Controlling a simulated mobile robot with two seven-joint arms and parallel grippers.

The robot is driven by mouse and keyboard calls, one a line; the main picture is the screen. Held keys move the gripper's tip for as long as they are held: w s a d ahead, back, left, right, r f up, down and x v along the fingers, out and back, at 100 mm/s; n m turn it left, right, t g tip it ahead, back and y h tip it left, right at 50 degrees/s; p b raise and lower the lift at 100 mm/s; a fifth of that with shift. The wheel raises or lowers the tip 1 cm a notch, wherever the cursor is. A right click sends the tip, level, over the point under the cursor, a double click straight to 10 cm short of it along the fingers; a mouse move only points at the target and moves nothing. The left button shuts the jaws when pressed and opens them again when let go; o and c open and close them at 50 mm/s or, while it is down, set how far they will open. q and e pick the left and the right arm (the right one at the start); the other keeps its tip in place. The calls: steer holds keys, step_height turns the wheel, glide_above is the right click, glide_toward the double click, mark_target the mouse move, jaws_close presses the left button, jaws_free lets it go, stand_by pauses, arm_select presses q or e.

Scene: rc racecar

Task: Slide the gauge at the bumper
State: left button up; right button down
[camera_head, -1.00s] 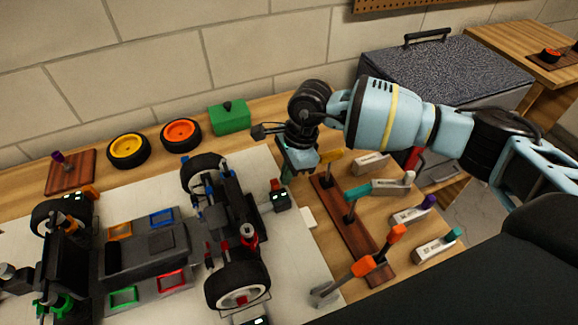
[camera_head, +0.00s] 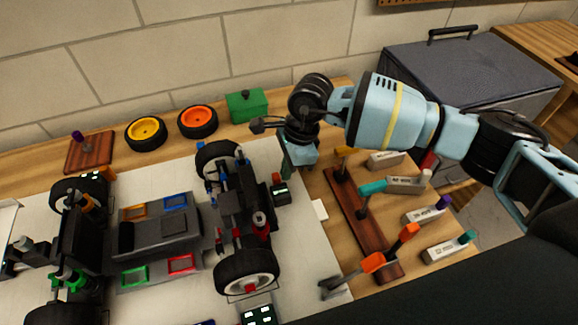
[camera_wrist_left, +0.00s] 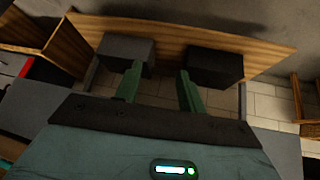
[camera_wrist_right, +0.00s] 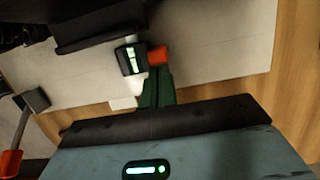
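A small black gauge (camera_head: 280,193) with a lit pale-green display and a red top stands at the dark bumper (camera_head: 264,197) on the car's right end. My right gripper (camera_head: 287,168) points down just behind it. In the right wrist view the green fingers (camera_wrist_right: 157,85) are together, with their tips beside the gauge (camera_wrist_right: 130,60) and its red part (camera_wrist_right: 158,56). Whether they touch it is unclear. My left gripper (camera_wrist_left: 158,82) is open and empty in its wrist view, away from the car. It does not show in the head view.
A small white block (camera_head: 319,209) lies right of the gauge. A brown rack (camera_head: 352,205) with coloured-handled tools stands farther right. Another device with a lit display (camera_head: 258,316) is at the front. Yellow (camera_head: 146,133) and orange (camera_head: 198,121) wheels and a green box (camera_head: 246,105) line the back.

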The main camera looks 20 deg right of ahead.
steer(key=v, duration=0.7)
steer(key=shift+r, duration=0.4)
steer(key=shift+d+f, duration=0.1)
